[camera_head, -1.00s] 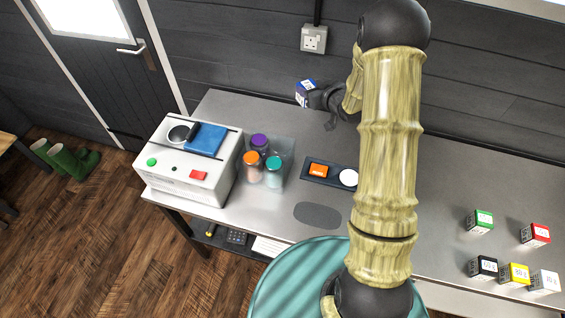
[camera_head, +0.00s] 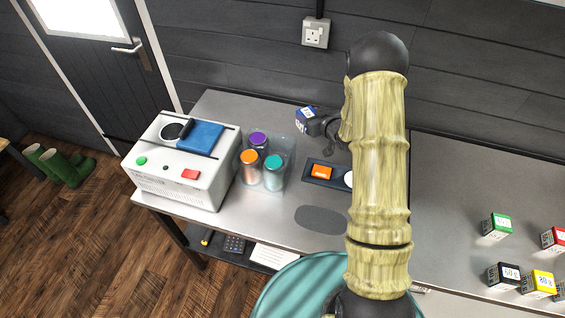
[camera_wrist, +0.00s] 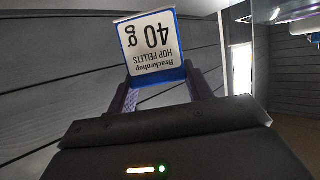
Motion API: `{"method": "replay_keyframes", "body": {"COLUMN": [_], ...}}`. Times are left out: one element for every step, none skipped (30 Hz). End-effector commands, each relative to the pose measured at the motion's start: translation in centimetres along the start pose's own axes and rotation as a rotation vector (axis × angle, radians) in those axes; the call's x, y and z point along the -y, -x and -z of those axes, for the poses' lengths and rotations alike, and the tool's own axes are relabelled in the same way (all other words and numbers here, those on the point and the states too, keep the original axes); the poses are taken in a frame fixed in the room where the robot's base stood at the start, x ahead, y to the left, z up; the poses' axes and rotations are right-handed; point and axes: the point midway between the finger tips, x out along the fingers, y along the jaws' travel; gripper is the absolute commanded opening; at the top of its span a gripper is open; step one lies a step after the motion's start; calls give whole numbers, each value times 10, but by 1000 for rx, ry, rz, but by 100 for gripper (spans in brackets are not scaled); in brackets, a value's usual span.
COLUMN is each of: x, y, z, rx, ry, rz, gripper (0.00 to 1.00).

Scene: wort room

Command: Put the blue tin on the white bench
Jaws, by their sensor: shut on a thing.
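The blue tin (camera_head: 306,113) is a small box with blue sides and a white label. In the wrist view the blue tin (camera_wrist: 152,48) shows its label, "Brackenhop HOP PELLETS 40 g", upside down. My gripper (camera_head: 318,121) is shut on it, with a finger on each side in the wrist view. The tin is over the back of the grey metal bench (camera_head: 235,105), near the wall; I cannot tell how high it is held. I cannot make out a white bench in these views.
A white machine (camera_head: 180,165) stands at the bench's left end. Beside it, a clear holder has jars with purple, orange and teal lids (camera_head: 273,163). A dark tray (camera_head: 318,180) lies right of them. Several small boxes (camera_head: 497,226) stand at the right. A teal round top (camera_head: 290,285) is in front.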

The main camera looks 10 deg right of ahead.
Motion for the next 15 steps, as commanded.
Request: {"method": "replay_keyframes", "body": {"x": [0,0,0,0,0,0,0,0,0,0,0,1,1,1,1], "y": [0,0,0,0,0,0,-1,-1,-3,-4,-5,-7,-8,-10,-13], "z": [1,1,1,1,1,0,-1,-3,-6,-8,-12,-17,-22,-25,-31], "rx": [-1,-1,-1,-1,-1,0,0,1,2,3,4,3,4,4,3], "ry": [0,0,0,0,0,0,-1,-1,-2,-2,-3,-3,-3,-2,-2], "rz": [0,0,0,0,0,0,0,0,1,1,1,1,1,1,2], "gripper": [25,25,25,25,25,25,25,25,25,25,25,25,25,25,25]}}
